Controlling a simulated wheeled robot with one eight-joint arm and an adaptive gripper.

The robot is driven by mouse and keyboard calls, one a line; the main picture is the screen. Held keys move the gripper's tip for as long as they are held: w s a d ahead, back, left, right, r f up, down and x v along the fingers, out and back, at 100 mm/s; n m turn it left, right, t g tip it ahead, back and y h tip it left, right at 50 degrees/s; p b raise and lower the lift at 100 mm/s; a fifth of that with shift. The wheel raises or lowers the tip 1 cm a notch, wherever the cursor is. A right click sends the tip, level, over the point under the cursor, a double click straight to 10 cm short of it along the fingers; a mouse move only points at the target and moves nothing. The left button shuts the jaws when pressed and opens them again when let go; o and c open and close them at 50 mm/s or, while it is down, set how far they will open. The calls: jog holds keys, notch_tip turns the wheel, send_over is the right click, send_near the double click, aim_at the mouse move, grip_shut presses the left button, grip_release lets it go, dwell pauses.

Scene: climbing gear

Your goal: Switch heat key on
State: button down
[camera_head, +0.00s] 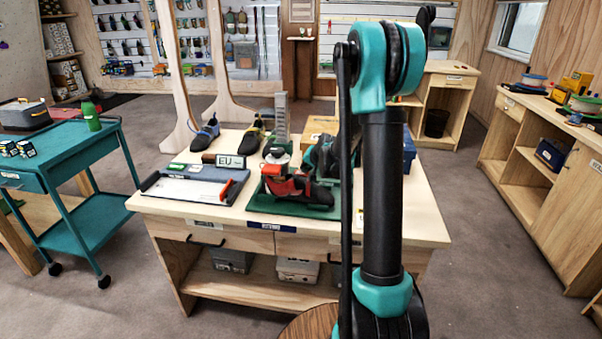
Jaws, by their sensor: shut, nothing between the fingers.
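No part clearly marked as a heat key can be made out at this size. On the wooden table (420,215), a low blue-grey device with a white top plate (190,191) and a red strip lies at the left. My gripper (309,164), teal and black, is just behind and above this item, partly hidden by my arm. It looks shut and empty; its fingertips are hard to see.
Two climbing shoes (205,134) and a grey upright post (281,118) stand at the table's back. A yellowish box (319,128) and a blue box (409,150) are at back right. A teal cart (75,165) stands left. The table's right front is clear.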

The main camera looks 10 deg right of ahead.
aim_at(305, 174)
dwell(0.4)
jog(key=shift+r, duration=0.4)
jog(key=shift+r, duration=3)
